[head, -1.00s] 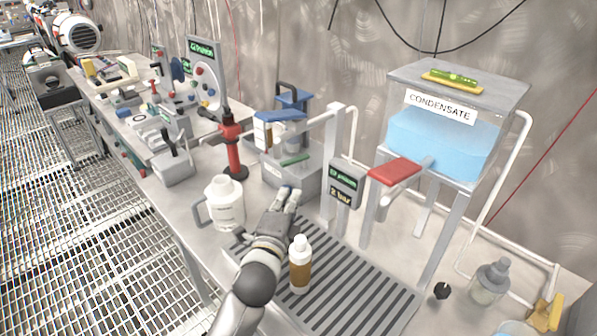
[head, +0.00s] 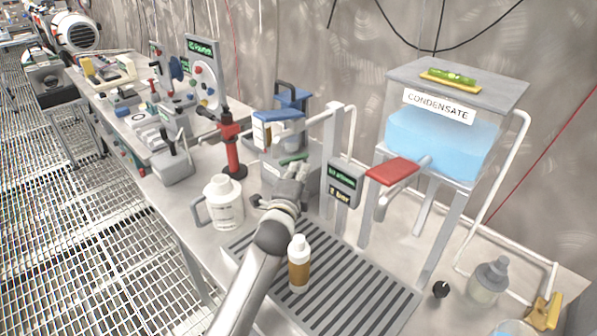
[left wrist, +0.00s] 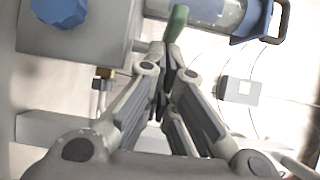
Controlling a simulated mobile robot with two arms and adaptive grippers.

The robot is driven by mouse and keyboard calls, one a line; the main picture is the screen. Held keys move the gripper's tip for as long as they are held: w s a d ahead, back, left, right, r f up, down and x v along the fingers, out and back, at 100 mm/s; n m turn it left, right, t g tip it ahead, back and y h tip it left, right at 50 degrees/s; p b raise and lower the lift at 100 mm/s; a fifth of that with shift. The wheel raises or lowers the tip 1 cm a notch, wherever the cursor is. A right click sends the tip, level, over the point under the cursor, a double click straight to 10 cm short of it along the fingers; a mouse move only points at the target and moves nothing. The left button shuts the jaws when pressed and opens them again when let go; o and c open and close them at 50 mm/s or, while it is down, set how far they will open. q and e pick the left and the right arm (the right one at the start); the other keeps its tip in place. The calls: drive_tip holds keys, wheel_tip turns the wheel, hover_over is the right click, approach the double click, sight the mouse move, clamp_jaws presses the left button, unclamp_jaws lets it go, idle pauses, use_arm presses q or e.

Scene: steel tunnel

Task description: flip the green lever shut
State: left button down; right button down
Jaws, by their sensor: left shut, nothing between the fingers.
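The green lever (head: 293,159) is a short bar at the top of the grey block below the blue-capped unit. In the left wrist view the green lever (left wrist: 176,23) stands against a clear cylinder with blue ends. My left gripper (head: 300,169) is shut and empty, with its fingertips just in front of the lever. In the left wrist view my fingers (left wrist: 168,55) end close to the lever's lower end. I cannot tell whether they touch it. My right gripper is not in view.
A display post (head: 344,184) stands just right of my gripper. A white jug (head: 224,204) is on the left, and a brown bottle (head: 299,267) stands on the slatted grate (head: 365,290). A red lever (head: 394,171) sticks out by the condensate tank (head: 440,142).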

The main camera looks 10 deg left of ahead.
sight(283, 166)
use_arm(q)
drive_tip(key=shift+a+p, duration=0.35)
idle(0.6)
drive_tip(key=shift+a, duration=0.15)
drive_tip(key=shift+w+a+p, duration=0.25)
drive_tip(key=shift+a+p, duration=0.2)
drive_tip(key=shift+a, duration=0.1)
drive_tip(key=shift+w+a+p, duration=0.2)
drive_tip(key=shift+a+p, duration=0.25)
drive_tip(key=shift+a, duration=0.1)
drive_tip(key=shift+w+a, duration=0.3)
drive_tip(key=shift+a, duration=0.1)
drive_tip(key=shift+w, duration=0.1)
drive_tip(key=shift+a, duration=0.1)
